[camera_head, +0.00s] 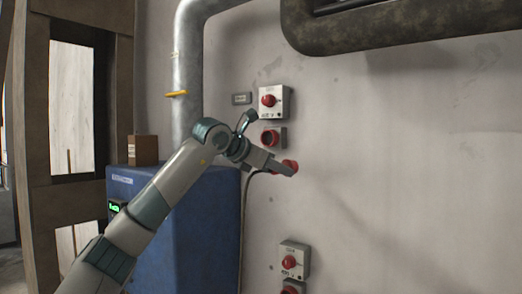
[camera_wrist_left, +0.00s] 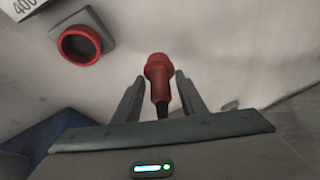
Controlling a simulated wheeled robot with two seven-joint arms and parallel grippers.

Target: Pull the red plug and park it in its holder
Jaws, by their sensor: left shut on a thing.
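The red plug (camera_wrist_left: 159,80) stands between the two fingers of my left gripper (camera_wrist_left: 158,90) in the left wrist view. The fingers are shut on it, and its wide red end points away toward the wall. In the head view the plug (camera_head: 290,165) shows partly behind my left gripper (camera_head: 284,168). A grey socket box with a red ring (camera_head: 271,138) is just above it and looks empty; the ring also shows in the left wrist view (camera_wrist_left: 80,45), apart from the plug. I cannot make out a holder or whether the plug touches the wall. My right gripper is not in view.
A switch box with a red knob (camera_head: 270,101) is above the socket. Another switch box (camera_head: 291,260) is lower on the wall. A dark cable (camera_head: 243,215) hangs below my gripper, beside a blue cabinet (camera_head: 198,210). The wall to the right is clear.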

